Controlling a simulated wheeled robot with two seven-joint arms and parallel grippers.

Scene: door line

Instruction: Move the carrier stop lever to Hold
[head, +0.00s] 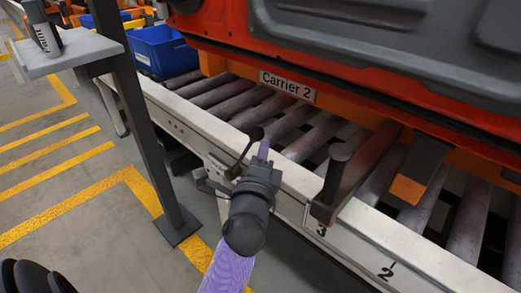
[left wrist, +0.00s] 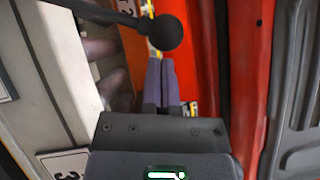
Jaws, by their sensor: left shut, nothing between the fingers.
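A thin lever with a black ball knob (head: 256,133) stands on the near side rail of the conveyor. In the left wrist view, the ball knob (left wrist: 166,33) shows large, its rod coming in from the upper left. My left gripper (head: 264,148) is shut and empty, its purple fingertips close beside the knob. In the left wrist view, the closed fingertips (left wrist: 160,65) point toward the knob, just below it in the picture. I cannot tell whether they touch. No Hold marking is readable. My right gripper is not in view.
An orange-red carrier body (head: 330,50) hangs over the rollers, with a sign reading Carrier 2 (head: 287,86). A dark upright bar (head: 345,185) stands right of the lever. A grey post (head: 135,120) with a shelf (head: 75,52) stands left. Blue bins (head: 165,52) sit behind.

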